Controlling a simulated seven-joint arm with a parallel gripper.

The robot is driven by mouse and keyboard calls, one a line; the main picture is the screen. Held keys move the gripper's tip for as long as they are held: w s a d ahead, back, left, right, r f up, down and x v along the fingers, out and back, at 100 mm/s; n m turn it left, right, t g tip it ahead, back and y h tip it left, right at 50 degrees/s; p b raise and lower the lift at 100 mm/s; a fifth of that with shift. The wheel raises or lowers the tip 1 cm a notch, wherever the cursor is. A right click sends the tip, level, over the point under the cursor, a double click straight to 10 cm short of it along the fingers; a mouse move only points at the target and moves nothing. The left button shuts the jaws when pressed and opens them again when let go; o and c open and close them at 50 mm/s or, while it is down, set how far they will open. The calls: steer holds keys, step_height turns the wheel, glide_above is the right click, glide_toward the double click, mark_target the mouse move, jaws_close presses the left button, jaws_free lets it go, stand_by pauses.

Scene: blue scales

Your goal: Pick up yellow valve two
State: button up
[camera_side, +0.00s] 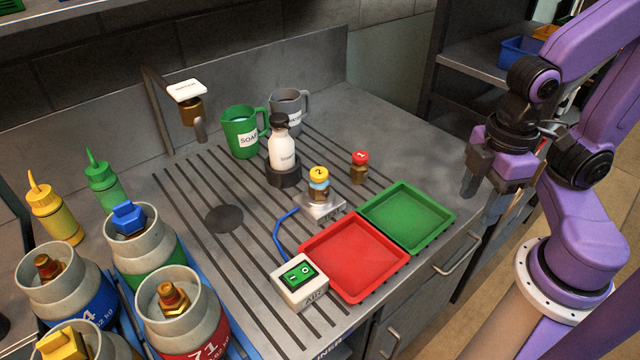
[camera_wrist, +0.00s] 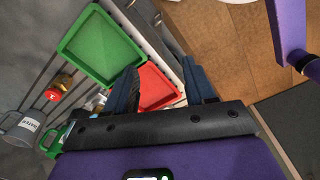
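The yellow valve marked 2 (camera_side: 319,179) stands upright on a small metal plate (camera_side: 321,207) in the middle of the work surface in the side view. It has a yellow cap over a brass body, with some blue around it. My gripper (camera_side: 487,188) is well to the right of it, above the counter's right edge, past the green tray. In the wrist view my gripper (camera_wrist: 158,70) has its two dark fingers spread apart with nothing held between them. The yellow valve is not clear in the wrist view.
A red-capped valve marked 1 (camera_side: 360,167) stands right of the yellow one. A green tray (camera_side: 450,216) and red tray (camera_side: 398,262) lie in front. A white bottle (camera_side: 282,152), green mug (camera_side: 240,132) and grey mug stand behind. A switch box (camera_side: 299,283) and gas cylinders are at left.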

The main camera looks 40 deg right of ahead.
steer(key=shift+o, duration=0.9)
step_height(320, 180, up, 4)
glide_above(320, 182)
steer(key=w, duration=0.1)
steer(key=shift+n, duration=0.4)
steer(key=f, duration=1.2)
steer(key=shift+w+d+f, duration=0.1)
steer(key=shift+d+f, duration=0.1)
steer(key=shift+d, duration=0.15)
steer(key=shift+w+d+f, duration=0.1)
steer(key=shift+d+f, duration=0.1)
steer(key=shift+f, duration=1.1)
steer(key=shift+w+d+f, duration=0.1)
steer(key=shift+d+f, duration=0.05)
steer(key=shift+f, duration=1.15)
steer(key=shift+c, duration=0.3)
